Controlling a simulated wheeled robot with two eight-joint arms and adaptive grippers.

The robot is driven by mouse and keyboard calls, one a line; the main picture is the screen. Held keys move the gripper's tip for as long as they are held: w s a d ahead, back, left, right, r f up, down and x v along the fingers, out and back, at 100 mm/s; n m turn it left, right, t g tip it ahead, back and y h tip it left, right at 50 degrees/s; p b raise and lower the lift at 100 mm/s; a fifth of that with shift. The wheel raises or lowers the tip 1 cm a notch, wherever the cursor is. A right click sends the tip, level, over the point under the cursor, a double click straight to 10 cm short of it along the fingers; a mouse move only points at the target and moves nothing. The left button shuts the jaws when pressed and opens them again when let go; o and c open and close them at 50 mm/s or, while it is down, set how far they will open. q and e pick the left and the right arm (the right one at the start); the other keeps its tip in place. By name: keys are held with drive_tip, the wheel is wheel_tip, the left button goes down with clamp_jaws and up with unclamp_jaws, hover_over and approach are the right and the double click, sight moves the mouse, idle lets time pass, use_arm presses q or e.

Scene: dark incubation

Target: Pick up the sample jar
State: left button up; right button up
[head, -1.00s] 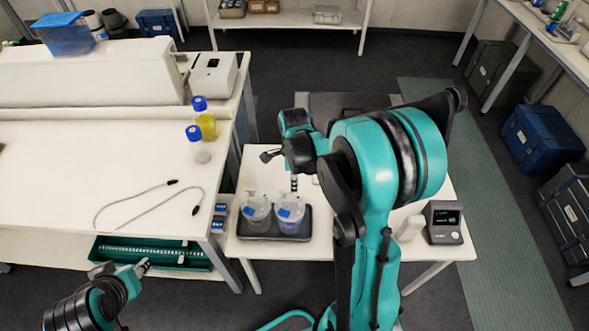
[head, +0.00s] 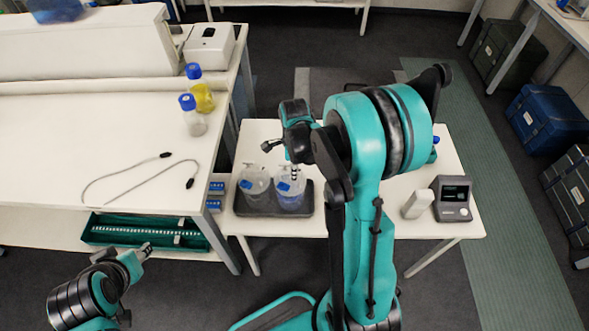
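Two clear lidded jars with blue labels stand side by side in a dark tray (head: 262,209) on the small white table. The left jar (head: 254,184) looks mostly clear; the right jar (head: 290,195) has bluish contents. I cannot tell which is the sample jar. My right gripper (head: 295,173) points down over the right jar's top, and part of it is hidden by my wrist. I cannot see whether its fingers touch the jar. My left gripper (head: 144,250) is low at the left, apart from the jars, with nothing visible in it.
Blue-capped bottles, one yellow (head: 201,93) and one pale (head: 193,117), stand on the left bench (head: 60,150) beside looped cables. A device with a dark screen (head: 452,198) is at the small table's right. A green rack (head: 140,232) lies below the bench.

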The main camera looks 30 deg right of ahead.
clamp_jaws()
drive_tip(key=shift+r, duration=0.1)
drive_tip(key=shift+r+p, duration=2.1)
drive_tip(key=shift+r, duration=0.85)
